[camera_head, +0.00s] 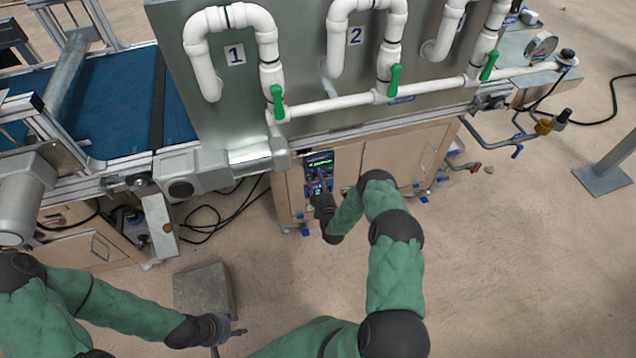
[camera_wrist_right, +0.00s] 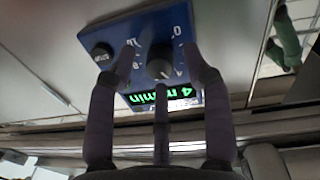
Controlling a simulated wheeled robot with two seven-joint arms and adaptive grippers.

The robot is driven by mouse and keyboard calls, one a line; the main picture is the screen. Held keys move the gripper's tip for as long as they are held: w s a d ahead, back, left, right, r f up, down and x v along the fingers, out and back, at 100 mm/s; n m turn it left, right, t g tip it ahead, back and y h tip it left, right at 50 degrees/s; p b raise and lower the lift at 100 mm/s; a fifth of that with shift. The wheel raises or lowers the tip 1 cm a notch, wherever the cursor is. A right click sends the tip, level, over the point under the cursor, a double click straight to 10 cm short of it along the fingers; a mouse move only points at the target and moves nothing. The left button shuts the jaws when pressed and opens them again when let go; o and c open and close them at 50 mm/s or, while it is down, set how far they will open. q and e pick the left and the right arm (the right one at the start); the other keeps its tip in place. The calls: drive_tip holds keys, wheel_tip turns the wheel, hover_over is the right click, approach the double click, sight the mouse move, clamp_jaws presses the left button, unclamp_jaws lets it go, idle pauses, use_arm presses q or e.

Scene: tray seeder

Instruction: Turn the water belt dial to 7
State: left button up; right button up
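A dial (camera_wrist_right: 160,62) with a grey knob sits on a blue panel (camera_wrist_right: 145,30) in the right wrist view, with numbers around it. A green display (camera_wrist_right: 165,95) beside it reads "4 m/min", upside down in this view. The panel's name is hidden or unreadable. My right gripper (camera_wrist_right: 160,55) is open, its fingers spread on both sides of the knob with visible gaps; I cannot tell whether the third finger touches it. In the head view my right gripper (camera_head: 322,202) is at the panels on the cabinet. My left gripper (camera_head: 228,341) is open and empty, low at the left.
A black button (camera_wrist_right: 102,52) sits beside the dial. Another panel with a green display (camera_head: 319,163) shows on the cabinet (camera_head: 385,160). White pipes with green valves (camera_head: 394,78) stand above it. A grey block (camera_head: 203,287) lies on the floor near my left gripper.

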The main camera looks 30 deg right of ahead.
clamp_jaws()
drive_tip(key=m, duration=1.1)
drive_tip(key=shift+m+g, duration=0.3)
drive_tip(key=shift+m, duration=0.1)
drive_tip(key=shift+m+y, duration=0.4)
drive_tip(key=shift+m, duration=1.4)
